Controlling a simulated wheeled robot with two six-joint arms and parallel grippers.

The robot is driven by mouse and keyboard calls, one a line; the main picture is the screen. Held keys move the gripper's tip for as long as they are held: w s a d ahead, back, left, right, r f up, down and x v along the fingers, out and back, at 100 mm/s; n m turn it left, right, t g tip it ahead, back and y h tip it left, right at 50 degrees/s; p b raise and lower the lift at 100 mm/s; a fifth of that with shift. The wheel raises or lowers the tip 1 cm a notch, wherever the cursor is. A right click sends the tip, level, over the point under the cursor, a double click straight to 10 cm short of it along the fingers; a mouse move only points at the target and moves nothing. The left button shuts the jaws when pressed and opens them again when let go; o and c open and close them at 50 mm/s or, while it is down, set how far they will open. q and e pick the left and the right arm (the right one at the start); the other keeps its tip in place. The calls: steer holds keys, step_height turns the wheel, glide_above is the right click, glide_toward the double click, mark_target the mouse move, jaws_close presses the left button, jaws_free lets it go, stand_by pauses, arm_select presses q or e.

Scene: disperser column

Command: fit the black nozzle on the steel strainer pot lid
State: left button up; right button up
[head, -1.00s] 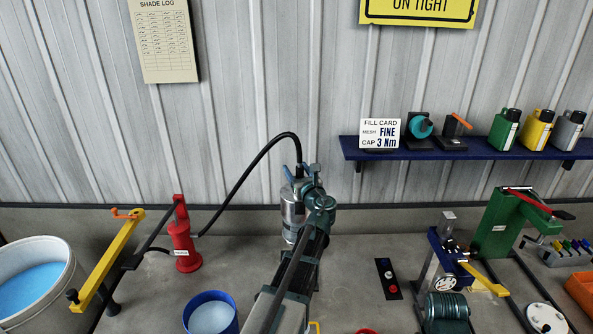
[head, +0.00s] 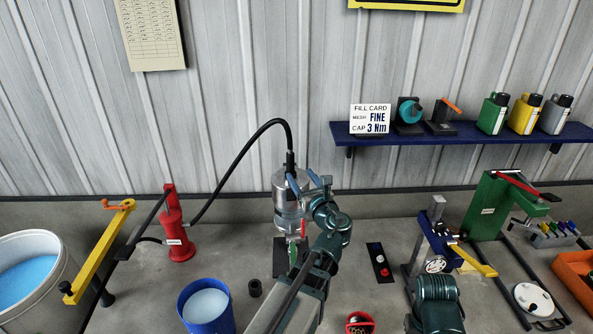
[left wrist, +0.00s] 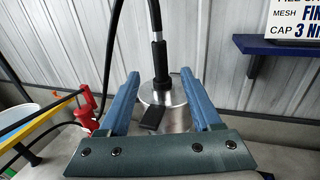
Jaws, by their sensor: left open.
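The black nozzle (head: 291,160) is on the end of a black hose and stands upright at the top of the steel strainer pot (head: 288,219). In the left wrist view the nozzle (left wrist: 160,62) meets the lid (left wrist: 175,98) near its middle and seems to touch it; how firmly it sits cannot be seen. My left gripper (head: 308,180) is open in front of the pot's top. In the left wrist view its two blue fingers (left wrist: 159,76) stand apart, one on each side of the nozzle, with gaps. My right gripper does not show.
A red pump (head: 177,232) with the hose stands left, beside a yellow lever arm (head: 101,255). A blue bucket (head: 184,311) is front left. A green press (head: 497,207) stands right. A shelf (head: 455,132) holds bottles and a fill card (head: 370,119).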

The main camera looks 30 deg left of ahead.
arm_select(q)
steer(key=shift+s+d, duration=0.3)
steer(key=shift+d, duration=0.05)
stand_by(0.5)
steer(key=s+d+f+n+g+h+b, duration=0.4)
steer(key=f+n, duration=0.3)
steer(key=f, duration=0.4)
steer(key=s+d+f+n+g+h+b, duration=0.1)
steer(key=s+d+f+n+g+b, duration=0.15)
steer(key=d+f+n, duration=0.6)
steer(key=s+d+f+n+g+h+b, duration=0.5)
steer(key=s+d+f+n+h, duration=0.1)
steer(key=s+d+f, duration=0.8)
steer(key=shift+d+f+n+h+b, duration=0.3)
steer(key=shift+d+h, duration=0.5)
steer(key=shift+d, duration=0.45)
